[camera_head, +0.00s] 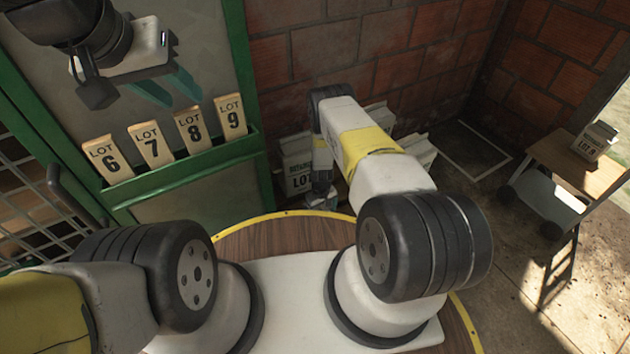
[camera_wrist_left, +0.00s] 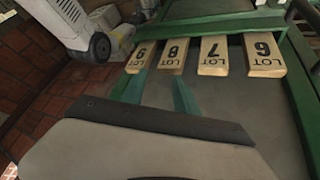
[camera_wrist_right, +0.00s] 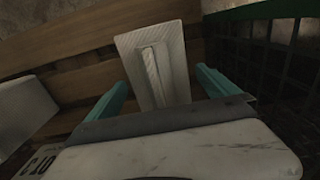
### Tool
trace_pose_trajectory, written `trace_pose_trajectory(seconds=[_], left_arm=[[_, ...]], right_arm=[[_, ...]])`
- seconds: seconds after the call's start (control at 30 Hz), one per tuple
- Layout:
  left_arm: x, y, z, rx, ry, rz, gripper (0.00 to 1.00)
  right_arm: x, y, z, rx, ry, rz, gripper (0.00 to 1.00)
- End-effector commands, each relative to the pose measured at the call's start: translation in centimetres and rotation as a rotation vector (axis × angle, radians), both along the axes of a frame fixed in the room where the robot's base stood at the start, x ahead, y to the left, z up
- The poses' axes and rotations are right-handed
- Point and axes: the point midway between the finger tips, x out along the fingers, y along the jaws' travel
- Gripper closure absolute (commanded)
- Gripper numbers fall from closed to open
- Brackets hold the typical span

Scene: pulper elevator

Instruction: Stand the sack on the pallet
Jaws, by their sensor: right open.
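In the right wrist view a pale sack (camera_wrist_right: 176,52) with a raised strip shows between my right gripper's (camera_wrist_right: 160,82) two teal fingers, over wooden slats (camera_wrist_right: 75,75) that look like a pallet. The fingers are apart; I cannot tell whether they touch the sack. In the head view my right arm reaches down among pale sacks by the brick wall, one of them a sack lettered LOT (camera_head: 298,172). That arm hides part of them and the pallet. My left gripper (camera_head: 168,90) is empty, its fingers apart, above the lot tags.
Wooden tags LOT 6 to LOT 9 (camera_head: 194,128) stand in a green rack (camera_head: 190,170) at left. A LOT A sack (camera_head: 594,141) stands on a small wooden table (camera_head: 560,160) at right. A white floor outline (camera_head: 474,155) is empty. A dark grid (camera_wrist_right: 265,60) borders the slats.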

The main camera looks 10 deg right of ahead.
Motion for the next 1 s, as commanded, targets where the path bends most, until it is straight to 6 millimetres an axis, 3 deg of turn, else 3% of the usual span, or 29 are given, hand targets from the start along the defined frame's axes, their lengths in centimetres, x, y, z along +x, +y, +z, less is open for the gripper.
trace_pose_trajectory(seconds=[0.17, 0.5, 0.83, 0.93, 1.0], left_arm=[[0.0, 0.0, 0.0, 0.000, 0.000, 0.000, 0.64], [0.0, 0.0, 0.0, 0.000, 0.000, 0.000, 0.64], [0.0, 0.0, 0.0, 0.000, 0.000, 0.000, 0.64], [0.0, 0.0, 0.0, 0.000, 0.000, 0.000, 0.64], [0.0, 0.0, 0.0, 0.000, 0.000, 0.000, 0.64]], right_arm=[[0.2, 0.0, 2.2, 0.000, -0.003, 0.000, 0.01], [0.1, 0.0, 9.4, 0.000, -0.003, 0.000, 0.01], [0.8, 0.0, 13.6, 0.005, -0.011, -0.008, 0.01], [2.1, 0.1, 17.1, 0.018, -0.033, -0.030, 0.01], [3.2, 0.2, 20.7, 0.031, -0.053, -0.051, 0.01]])
